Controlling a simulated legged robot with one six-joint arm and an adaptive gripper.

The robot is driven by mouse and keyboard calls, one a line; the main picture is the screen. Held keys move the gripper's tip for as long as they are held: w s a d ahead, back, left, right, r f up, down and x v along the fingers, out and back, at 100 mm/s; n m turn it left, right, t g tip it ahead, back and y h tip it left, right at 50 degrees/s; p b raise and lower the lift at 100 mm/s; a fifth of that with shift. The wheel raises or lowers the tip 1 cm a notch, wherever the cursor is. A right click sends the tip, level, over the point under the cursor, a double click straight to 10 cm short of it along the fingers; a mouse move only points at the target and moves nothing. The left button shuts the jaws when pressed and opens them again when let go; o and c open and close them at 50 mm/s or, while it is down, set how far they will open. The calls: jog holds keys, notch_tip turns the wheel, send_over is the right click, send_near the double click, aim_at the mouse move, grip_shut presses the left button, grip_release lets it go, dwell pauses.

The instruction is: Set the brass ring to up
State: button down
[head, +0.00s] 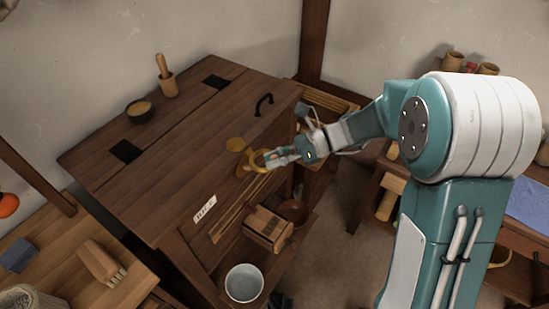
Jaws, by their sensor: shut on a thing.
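The brass ring (252,158) is a yellow loop at the front edge of the dark wooden chest, near the middle of the head view. My gripper (268,160) reaches in from the right and is shut on the ring's right side. The fingers partly cover the ring. How the ring is fixed to the chest is too small to tell.
The wooden chest (150,185) has a black handle (263,104) on its lid. Below are a wooden box (268,229) and a white bucket (244,283). A side table (60,268) is at left.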

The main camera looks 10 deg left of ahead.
jog(key=shift+w, duration=0.15)
jog(key=c, duration=0.6)
grip_release()
jog(key=shift+c, duration=0.2)
jog(key=shift+o, duration=0.7)
jog(key=shift+a, duration=0.15)
jog(key=v, duration=1.2)
